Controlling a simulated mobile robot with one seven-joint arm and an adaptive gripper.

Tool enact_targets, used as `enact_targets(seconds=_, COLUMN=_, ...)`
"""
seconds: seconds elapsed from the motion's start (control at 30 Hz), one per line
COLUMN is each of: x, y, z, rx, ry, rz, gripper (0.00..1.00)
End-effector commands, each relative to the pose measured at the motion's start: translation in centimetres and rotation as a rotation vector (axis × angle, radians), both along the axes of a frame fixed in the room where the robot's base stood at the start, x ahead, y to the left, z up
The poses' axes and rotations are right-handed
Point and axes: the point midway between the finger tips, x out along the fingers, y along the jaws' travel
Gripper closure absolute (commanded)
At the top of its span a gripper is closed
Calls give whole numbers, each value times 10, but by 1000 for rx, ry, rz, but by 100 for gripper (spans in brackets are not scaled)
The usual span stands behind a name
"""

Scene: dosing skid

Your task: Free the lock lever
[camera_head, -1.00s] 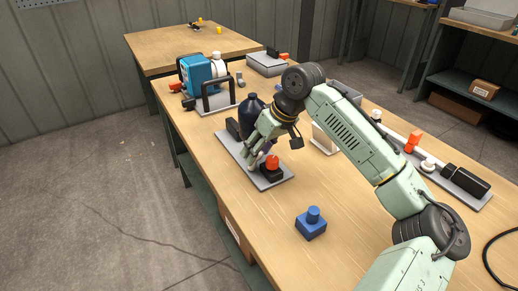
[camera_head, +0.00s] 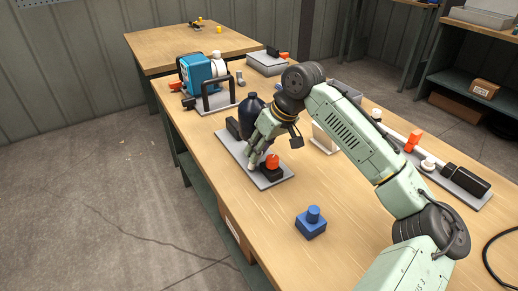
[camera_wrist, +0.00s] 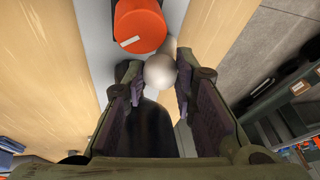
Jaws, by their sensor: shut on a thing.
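A pale round knob (camera_wrist: 160,70), which looks like the end of the lock lever, sits between the fingertips of my gripper (camera_wrist: 158,80) in the wrist view. My gripper is shut on it. The lever's shaft is not clear to see. An orange-red cap (camera_wrist: 139,27) is just beyond the knob; it also shows in the head view (camera_head: 272,161), on a dark block. These parts are on a grey base plate (camera_head: 272,182) on the bench. In the head view my gripper (camera_head: 256,160) is low over this plate, left of the orange-red cap.
A dark bottle (camera_head: 252,108) stands close behind my gripper. A blue block with a knob (camera_head: 312,222) stands at the front. A blue pump (camera_head: 202,72) and a dark handle frame (camera_head: 218,97) are at the back left. The bench's left edge is near the plate.

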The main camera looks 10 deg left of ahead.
Motion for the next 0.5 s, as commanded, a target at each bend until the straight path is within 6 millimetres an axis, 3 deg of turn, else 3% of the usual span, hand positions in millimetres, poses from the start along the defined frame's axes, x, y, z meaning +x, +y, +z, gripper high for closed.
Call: enact_targets(seconds=0.5, x=-12, y=12, z=3, rx=-154, ry=-154, rz=8, gripper=100)
